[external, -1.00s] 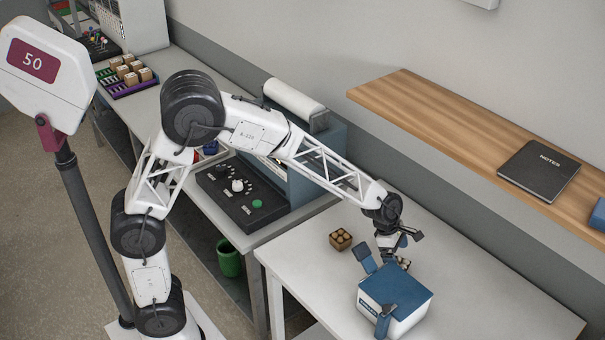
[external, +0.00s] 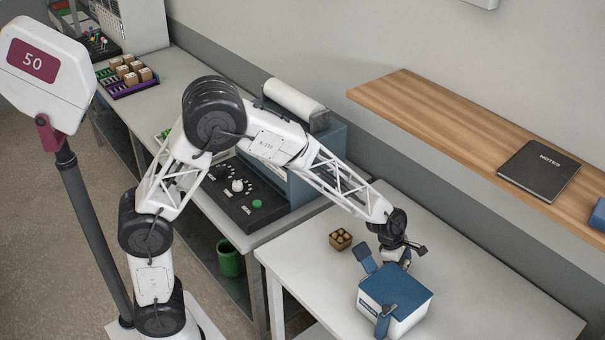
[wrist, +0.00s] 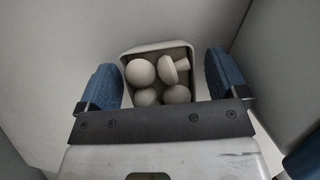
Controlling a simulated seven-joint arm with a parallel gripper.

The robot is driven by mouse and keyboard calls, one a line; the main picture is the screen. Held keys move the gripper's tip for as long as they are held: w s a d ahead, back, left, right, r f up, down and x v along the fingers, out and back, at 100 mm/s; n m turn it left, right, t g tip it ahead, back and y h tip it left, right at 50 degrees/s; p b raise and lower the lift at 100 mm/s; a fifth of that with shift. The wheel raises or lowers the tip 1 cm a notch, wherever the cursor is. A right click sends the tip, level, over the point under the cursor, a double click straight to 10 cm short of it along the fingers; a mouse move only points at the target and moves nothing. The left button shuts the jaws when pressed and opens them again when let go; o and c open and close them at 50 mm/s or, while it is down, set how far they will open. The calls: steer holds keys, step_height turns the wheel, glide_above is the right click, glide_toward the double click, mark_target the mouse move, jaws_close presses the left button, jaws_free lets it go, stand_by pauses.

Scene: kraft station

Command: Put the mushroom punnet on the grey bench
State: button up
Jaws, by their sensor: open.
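In the wrist view the mushroom punnet (wrist: 152,49), a pale open tray with several pale mushrooms, lies between the two blue fingers of my gripper (wrist: 162,66). The fingers are open, with a gap to the punnet on both sides. In the external view my gripper (external: 399,256) is low over the near pale grey table (external: 480,275), behind a blue-and-white box, which hides the fingertips and most of what is below them. A longer pale grey worktop (external: 185,85) runs off to the back left. I cannot tell which surface is the grey bench.
The blue-lidded white box (external: 395,295) stands close in front of my gripper. A small brown punnet (external: 340,238) of brown round things sits to its left. A wooden shelf (external: 440,110) with a black notebook (external: 540,170) runs along the wall. A control panel (external: 245,195) sits on the worktop.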

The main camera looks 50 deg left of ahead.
steer(key=shift+c, duration=0.3)
steer(key=c, duration=1)
steer(key=shift+r, duration=0.15)
step_height(320, 180, up, 10)
steer(key=shift+f, duration=0.15)
steer(key=shift+d, duration=0.1)
stand_by(0.6)
